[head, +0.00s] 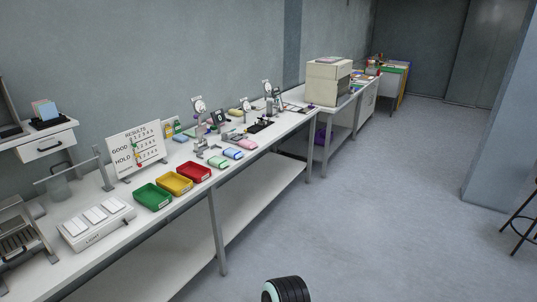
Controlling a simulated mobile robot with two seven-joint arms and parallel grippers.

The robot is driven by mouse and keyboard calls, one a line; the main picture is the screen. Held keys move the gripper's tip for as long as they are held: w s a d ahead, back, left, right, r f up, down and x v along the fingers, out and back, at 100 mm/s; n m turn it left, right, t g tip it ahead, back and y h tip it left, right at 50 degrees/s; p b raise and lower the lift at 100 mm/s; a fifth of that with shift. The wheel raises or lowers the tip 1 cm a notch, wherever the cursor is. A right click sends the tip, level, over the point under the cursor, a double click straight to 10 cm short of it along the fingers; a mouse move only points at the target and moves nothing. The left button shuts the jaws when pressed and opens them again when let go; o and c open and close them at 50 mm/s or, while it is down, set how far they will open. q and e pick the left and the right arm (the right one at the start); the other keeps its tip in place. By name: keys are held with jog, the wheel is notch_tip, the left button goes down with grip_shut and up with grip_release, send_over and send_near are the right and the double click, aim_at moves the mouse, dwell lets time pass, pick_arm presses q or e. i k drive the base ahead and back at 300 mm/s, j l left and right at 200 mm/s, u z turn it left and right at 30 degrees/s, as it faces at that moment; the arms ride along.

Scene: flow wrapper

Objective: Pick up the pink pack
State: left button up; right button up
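The pink pack (247,144) lies flat on the long white bench (110,247), near its front edge and right of the middle of the picture's row of packs. A light blue pack (232,154) lies just left of it, and a green pack (217,162) lies further left. The pink pack looks small from here and nothing visibly covers it.
Green (153,197), yellow (175,184) and red (194,172) trays stand left of the packs. Small gauges and stands are behind them. A beige machine (328,82) stands further right. The floor (370,220) before the bench is open; a stool (522,222) is at far right.

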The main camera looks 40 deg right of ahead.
aim_at(245, 143)
jog(key=z, duration=1.2)
